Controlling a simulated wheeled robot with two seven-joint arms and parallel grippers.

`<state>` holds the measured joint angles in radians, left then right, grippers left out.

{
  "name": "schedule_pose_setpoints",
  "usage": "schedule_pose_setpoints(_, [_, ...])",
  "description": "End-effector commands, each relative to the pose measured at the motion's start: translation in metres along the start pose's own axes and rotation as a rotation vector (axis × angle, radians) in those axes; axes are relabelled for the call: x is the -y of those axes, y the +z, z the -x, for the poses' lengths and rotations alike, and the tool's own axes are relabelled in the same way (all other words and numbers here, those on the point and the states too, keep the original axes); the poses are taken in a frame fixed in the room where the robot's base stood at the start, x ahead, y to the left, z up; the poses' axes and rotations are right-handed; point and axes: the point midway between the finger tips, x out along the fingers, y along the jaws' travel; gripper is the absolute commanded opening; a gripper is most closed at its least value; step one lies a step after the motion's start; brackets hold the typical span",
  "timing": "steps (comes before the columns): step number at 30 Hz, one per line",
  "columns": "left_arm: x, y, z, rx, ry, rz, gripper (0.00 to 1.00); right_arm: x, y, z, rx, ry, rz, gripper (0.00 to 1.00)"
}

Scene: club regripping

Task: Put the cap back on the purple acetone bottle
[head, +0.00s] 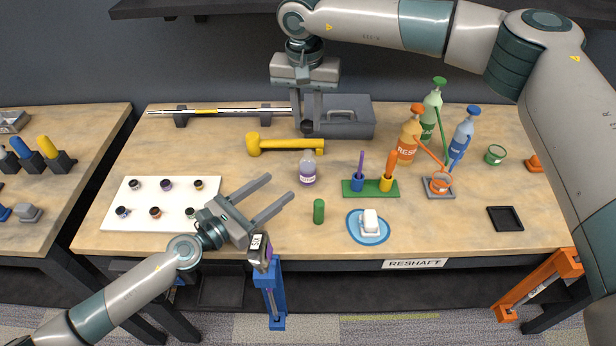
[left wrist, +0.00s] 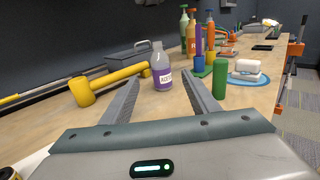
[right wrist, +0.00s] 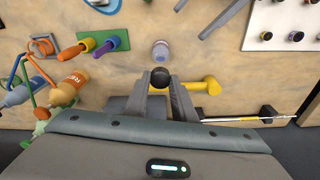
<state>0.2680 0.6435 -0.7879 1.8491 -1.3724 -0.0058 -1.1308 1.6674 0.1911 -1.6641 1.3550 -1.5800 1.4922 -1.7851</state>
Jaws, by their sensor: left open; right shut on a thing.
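The acetone bottle (head: 308,172), clear with purple contents and a white label, stands upright on the bench without a cap. It shows between my left fingers in the left wrist view (left wrist: 162,72) and from above in the right wrist view (right wrist: 161,50). My left gripper (head: 280,187) is open and empty, its fingertips just short of the bottle at lower left. My right gripper (head: 308,130) is shut on the dark round cap (right wrist: 160,77), behind the bottle and apart from it. The cap also shows at the fingertips in the head view (head: 307,127).
A green cylinder (head: 319,211) stands in front. A green holder (head: 360,194) with brushes is to the right. A grey toolbox (head: 362,110) and a clamped club shaft (head: 220,111) are at the back.

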Motion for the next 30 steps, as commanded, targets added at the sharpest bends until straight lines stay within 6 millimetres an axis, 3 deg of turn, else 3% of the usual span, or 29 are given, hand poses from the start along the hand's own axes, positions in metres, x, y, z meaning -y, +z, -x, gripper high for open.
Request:
schedule_pose_setpoints(17, [0.0,0.0,-0.005,0.0,-0.001,0.0,0.55,0.0,0.0,0.0,0.0,0.0,0.0,0.0])
schedule_pose_setpoints(26, [-0.001,0.001,-0.029,0.002,-0.001,-0.002,0.55,0.0,0.0,0.0,0.0,0.0,0.0,0.0])
schedule_pose_setpoints(30, [0.0,0.001,-0.051,0.003,-0.001,0.0,0.55,0.0,0.0,0.0,0.0,0.0,0.0,0.0])
